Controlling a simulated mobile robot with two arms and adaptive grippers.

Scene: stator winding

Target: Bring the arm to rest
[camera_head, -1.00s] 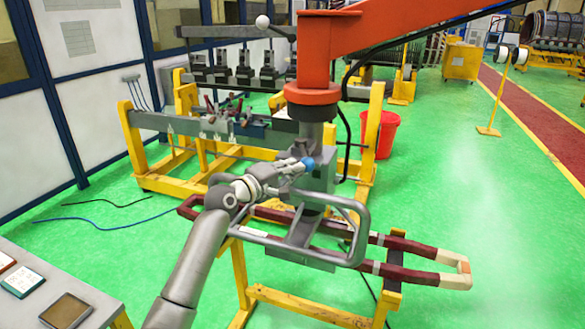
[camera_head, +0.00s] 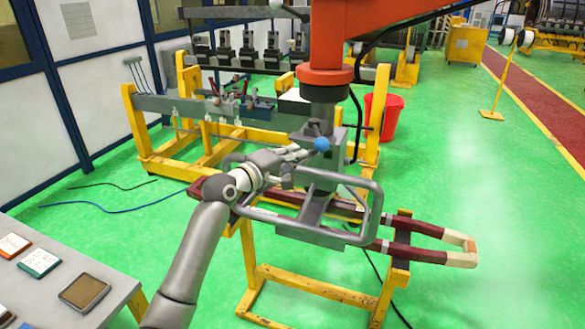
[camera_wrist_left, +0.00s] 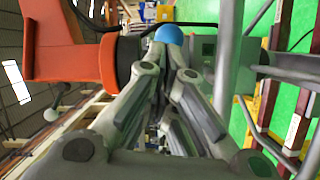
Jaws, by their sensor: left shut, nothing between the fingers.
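My left arm comes in from the lower left in the head view. Its gripper (camera_head: 301,153) is shut and empty beside the grey lifting tool under the orange hoist arm (camera_head: 345,40). Its fingertips are close to a blue ball knob (camera_head: 321,144) on that tool; I cannot tell whether they touch it. In the left wrist view the closed fingers (camera_wrist_left: 177,57) point at the blue knob (camera_wrist_left: 169,35). My right gripper is not in view.
A grey tubular handle frame (camera_head: 372,215) surrounds the tool. Below it, a dark red coil (camera_head: 420,252) rests on a yellow stand (camera_head: 300,283). A grey table (camera_head: 45,270) with small boxes stands at lower left. A red bucket (camera_head: 392,115) stands behind.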

